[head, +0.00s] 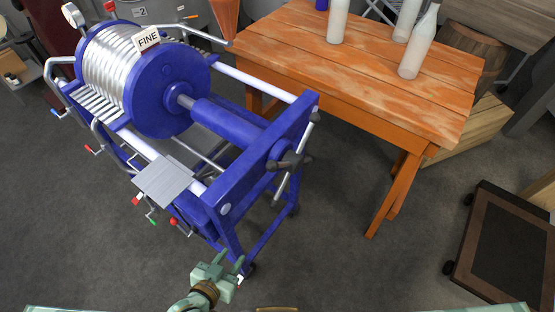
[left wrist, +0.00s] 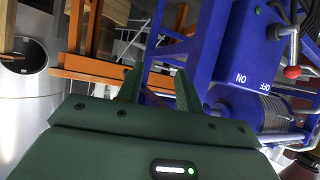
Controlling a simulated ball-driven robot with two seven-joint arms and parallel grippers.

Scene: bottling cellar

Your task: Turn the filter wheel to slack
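The blue filter press (head: 258,183) stands left of centre in the head view. Its filter wheel (head: 289,163), a dark hub with grey spoke bars, is on the near end of the frame. One long bar slants from upper right to lower left. My left gripper (head: 231,262) is below the wheel, apart from it, in front of the near leg. In the left wrist view its two green fingers (left wrist: 158,88) are spread with nothing between them. I cannot make out the wheel clearly in that view. My right gripper is not in view.
An orange wooden table (head: 372,62) with several white bottles stands behind and right of the press. A dark wheeled platform (head: 508,243) is on the floor at right. Red-tipped levers and a grey plate (head: 167,181) stick out from the press's left side. Floor below the table is clear.

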